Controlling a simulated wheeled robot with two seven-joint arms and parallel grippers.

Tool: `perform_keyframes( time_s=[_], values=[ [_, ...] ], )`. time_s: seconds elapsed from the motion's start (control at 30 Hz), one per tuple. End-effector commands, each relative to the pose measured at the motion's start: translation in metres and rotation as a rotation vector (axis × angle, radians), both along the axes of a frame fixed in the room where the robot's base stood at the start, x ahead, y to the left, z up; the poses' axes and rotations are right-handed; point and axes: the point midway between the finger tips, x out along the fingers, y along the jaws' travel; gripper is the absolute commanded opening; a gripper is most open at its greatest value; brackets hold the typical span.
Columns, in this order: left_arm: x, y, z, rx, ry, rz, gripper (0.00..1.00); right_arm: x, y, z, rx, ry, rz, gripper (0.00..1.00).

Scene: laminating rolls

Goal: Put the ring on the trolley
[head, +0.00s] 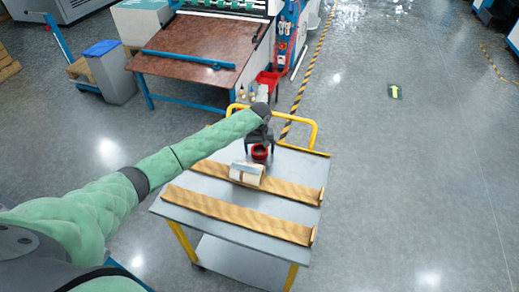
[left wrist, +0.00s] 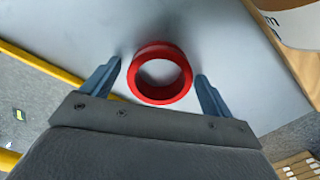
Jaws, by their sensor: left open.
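The red ring (head: 260,153) is at the far end of the trolley's grey top (head: 222,231), just below my left gripper (head: 259,140) in the head view. In the left wrist view the ring (left wrist: 160,72) shows whole, its hole facing the camera, over the grey surface. The two blue fingers of my left gripper (left wrist: 160,85) stand apart on either side of it, with a gap on each side. The left gripper is open. My right gripper is not in view.
Two wooden rails (head: 237,214) lie across the trolley top, with a pale roll (head: 246,173) beside the ring. A yellow handle (head: 314,134) rises at the trolley's far end. A brown-topped machine table (head: 200,50) stands behind. The floor at right is clear.

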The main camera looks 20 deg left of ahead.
Motion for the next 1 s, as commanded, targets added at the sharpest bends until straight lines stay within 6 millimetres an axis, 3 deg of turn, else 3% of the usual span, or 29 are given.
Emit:
perform_keyframes(
  time_s=[0.27, 0.37, 0.7, 1.0],
  values=[
    [0.001, 0.0, 0.02, -0.002, -0.002, 0.0, 0.86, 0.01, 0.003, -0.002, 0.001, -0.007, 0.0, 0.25],
    [0.001, 0.0, 0.038, -0.002, -0.004, 0.0, 0.86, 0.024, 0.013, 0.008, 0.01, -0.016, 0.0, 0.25],
    [0.001, -0.001, 0.1, -0.001, -0.003, 0.0, 0.86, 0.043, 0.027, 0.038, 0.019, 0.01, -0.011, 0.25],
    [0.0, 0.0, 0.122, 0.0, 0.0, 0.0, 0.86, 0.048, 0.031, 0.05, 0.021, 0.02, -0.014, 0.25]
  ],
)
